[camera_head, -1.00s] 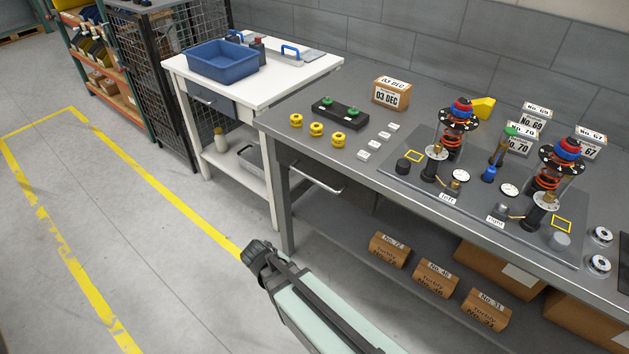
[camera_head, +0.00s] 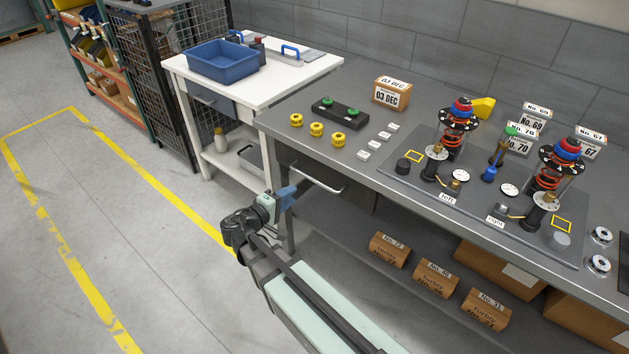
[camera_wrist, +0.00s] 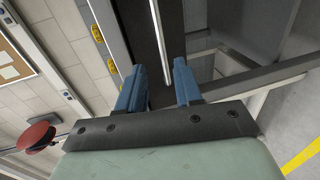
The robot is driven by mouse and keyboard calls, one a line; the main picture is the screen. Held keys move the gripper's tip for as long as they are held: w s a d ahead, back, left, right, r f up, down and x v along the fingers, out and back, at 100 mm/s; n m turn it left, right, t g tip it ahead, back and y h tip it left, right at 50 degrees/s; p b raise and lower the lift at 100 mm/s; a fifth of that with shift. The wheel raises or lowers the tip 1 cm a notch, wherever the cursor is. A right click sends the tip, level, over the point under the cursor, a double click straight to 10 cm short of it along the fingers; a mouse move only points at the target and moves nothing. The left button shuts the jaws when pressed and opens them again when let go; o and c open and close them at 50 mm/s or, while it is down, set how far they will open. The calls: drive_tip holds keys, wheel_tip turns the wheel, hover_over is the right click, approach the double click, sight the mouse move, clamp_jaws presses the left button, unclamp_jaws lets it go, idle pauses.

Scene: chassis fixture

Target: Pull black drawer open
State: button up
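The black drawer (camera_head: 357,195) is under the left end of the long grey workbench, with a light bar handle (camera_head: 318,179) across its front. It looks shut in the head view. My gripper (camera_head: 291,191) is at the left part of this handle, in front of the drawer. In the wrist view my gripper (camera_wrist: 159,66) has its two blue fingers spread apart. The pale handle bar (camera_wrist: 159,40) runs down between the fingertips. The fingers do not appear closed on it, and I cannot tell whether either touches it.
A white table (camera_head: 270,92) with a blue bin (camera_head: 222,62) and its own grey drawer (camera_head: 210,99) stands left of the workbench (camera_head: 410,195). Small cardboard boxes (camera_head: 389,249) sit on the lower shelf. The floor (camera_head: 150,225) to the left is clear.

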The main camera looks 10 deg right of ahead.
sight(314, 179)
drive_tip(key=x, duration=1.3)
drive_tip(key=shift+f, duration=0.15)
clamp_jaws()
idle(0.3)
